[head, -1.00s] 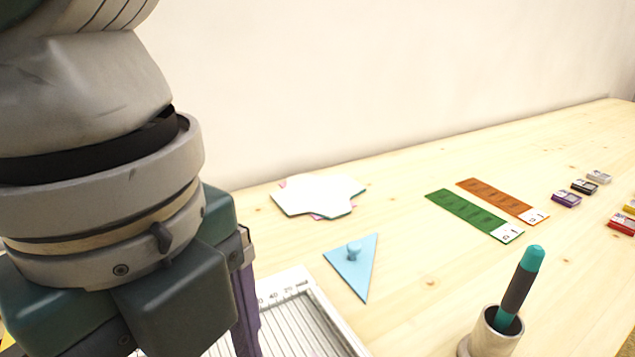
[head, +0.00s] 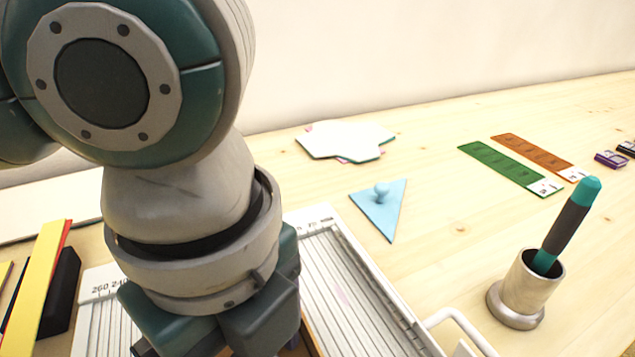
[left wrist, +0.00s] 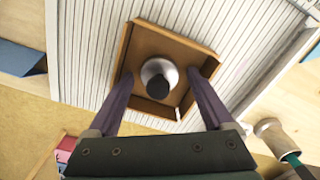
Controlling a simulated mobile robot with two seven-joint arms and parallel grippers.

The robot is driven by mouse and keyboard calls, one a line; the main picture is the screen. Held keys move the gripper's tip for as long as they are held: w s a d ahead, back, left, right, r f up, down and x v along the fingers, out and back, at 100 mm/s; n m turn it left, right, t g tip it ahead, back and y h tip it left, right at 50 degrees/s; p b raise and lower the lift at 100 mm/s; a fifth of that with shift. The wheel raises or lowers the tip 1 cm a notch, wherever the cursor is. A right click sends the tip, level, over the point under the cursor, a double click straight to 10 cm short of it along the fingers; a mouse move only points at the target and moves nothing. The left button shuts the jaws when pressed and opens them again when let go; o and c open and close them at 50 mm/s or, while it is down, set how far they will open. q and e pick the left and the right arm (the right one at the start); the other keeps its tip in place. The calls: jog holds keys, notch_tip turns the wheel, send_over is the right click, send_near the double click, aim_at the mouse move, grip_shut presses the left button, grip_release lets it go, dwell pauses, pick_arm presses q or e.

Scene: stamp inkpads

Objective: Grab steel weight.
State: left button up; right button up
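The steel weight (left wrist: 158,68) shows in the left wrist view as a round silver body with a dark knob. It sits inside a small square brown tray (left wrist: 180,40). My left gripper (left wrist: 159,76) is open, with its two purple fingers on either side of the weight and a visible gap to each. In the head view my left arm covers the weight, and only a bit of the tray shows below the wrist. My right gripper is in neither view.
The tray rests on a white ribbed board (head: 345,270) with a scale. A metal cup with a teal-and-grey pen (head: 565,230) stands to the right. A blue triangle with a knob (head: 375,207), green strip (head: 500,165) and yellow bar (head: 40,285) lie around it.

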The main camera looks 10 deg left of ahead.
pick_arm(q)
grip_shut()
dwell(0.5)
jog(key=shift+r, duration=0.2)
